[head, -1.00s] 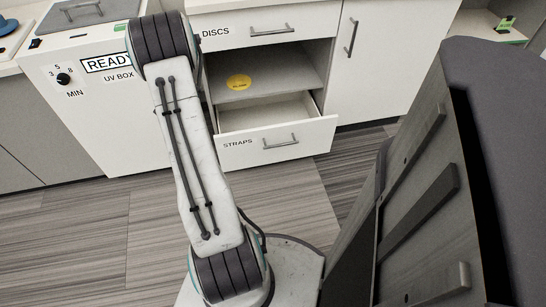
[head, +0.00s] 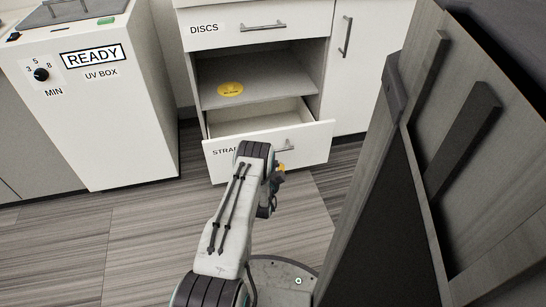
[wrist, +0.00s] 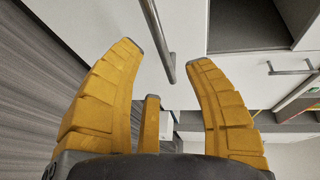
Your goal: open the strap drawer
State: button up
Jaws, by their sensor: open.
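The strap drawer (head: 222,165) is the lower white drawer marked STRAPS, in the middle of the head view. It stands pulled out, with its inside showing behind the front. Its grey bar handle (head: 287,148) is on the front, just above my gripper (head: 281,170), which is mostly hidden behind my arm there. Contact cannot be told.
A white UV box (head: 110,125) stands at the left. A grey wooden unit (head: 400,190) stands close on the right. Floor shows at the left.

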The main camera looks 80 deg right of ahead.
jog(key=shift+s+d+f+b, duration=0.1)
jog(key=shift+d+f+b, duration=0.15)
jog(key=shift+d+b, duration=0.8)
jog(key=shift+w+d+f+b, duration=0.1)
jog(key=shift+d+f+b, duration=0.1)
jog(key=shift+d+b, duration=0.85)
jog(key=shift+s+d+f+b, duration=0.1)
jog(key=shift+d+f+b, duration=0.15)
jog(key=shift+d+b, duration=0.75)
jog(key=shift+o, duration=0.3)
jog(key=shift+d+p, duration=0.4)
grip_shut()
